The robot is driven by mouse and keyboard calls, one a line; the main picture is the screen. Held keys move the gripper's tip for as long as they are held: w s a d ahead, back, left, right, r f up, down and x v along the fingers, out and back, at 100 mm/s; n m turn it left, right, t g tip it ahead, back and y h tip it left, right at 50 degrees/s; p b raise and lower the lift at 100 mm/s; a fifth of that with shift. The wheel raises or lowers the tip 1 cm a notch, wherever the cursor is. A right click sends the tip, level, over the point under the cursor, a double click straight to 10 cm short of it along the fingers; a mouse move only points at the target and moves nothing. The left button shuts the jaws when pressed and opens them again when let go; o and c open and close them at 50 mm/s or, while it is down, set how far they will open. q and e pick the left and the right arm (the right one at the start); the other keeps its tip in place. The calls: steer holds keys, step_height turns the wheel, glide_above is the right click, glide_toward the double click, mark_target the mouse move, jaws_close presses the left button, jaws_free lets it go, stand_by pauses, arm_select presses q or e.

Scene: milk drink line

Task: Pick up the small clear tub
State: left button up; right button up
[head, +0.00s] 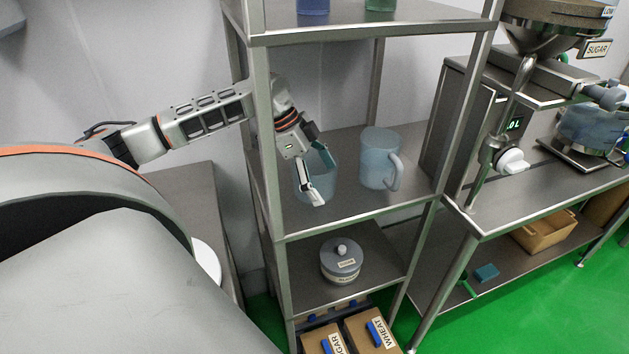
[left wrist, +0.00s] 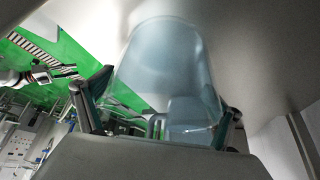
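The small clear tub (head: 327,186) is bluish and see-through and stands on the middle shelf of the steel rack. My left gripper (head: 316,172) reaches in from the left, with one finger on the near side of the tub and the other towards its far side. In the left wrist view the tub (left wrist: 165,70) fills the space between the two fingers (left wrist: 155,118). I cannot tell whether the pads press on its wall.
A larger bluish jug with a handle (head: 378,160) stands right of the tub on the same shelf. A front post (head: 262,130) and the upper shelf (head: 350,27) frame the space around my arm. A lidded sugar pot (head: 341,262) sits on the shelf below.

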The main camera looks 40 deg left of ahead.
arm_select(q)
steer(key=c, duration=1.2)
steer(key=shift+r, duration=0.1)
